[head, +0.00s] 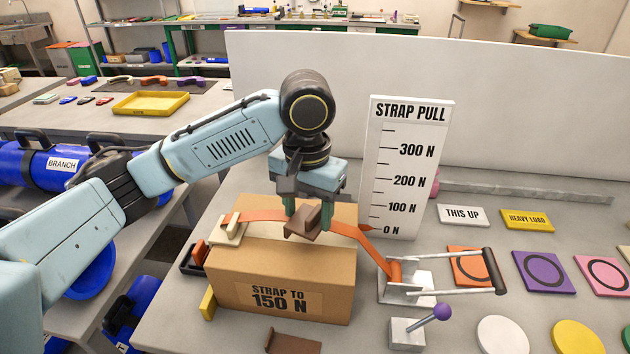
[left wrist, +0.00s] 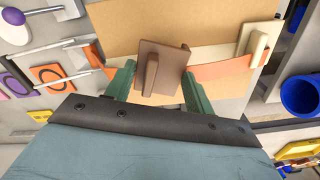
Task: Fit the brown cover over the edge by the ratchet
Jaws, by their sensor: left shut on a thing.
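My left gripper (head: 308,212) is shut on a brown cover (head: 302,222) with a raised rib, just above the top of the cardboard box (head: 280,260). In the left wrist view the brown cover (left wrist: 150,68) sits between the green fingers (left wrist: 158,85). The orange strap (head: 265,215) runs over the box top and slopes down from the right edge to the ratchet (head: 400,280). A cream cover (head: 229,232) sits at the box's left edge, at the strap. I cannot tell whether the held cover touches the box. My right gripper is not in view.
Another brown piece (head: 291,342) lies in front of the box. A strap pull scale board (head: 408,165) stands behind the ratchet. A purple-knobbed lever block (head: 408,333) stands in front of it. Coloured plates (head: 543,272) lie at the right.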

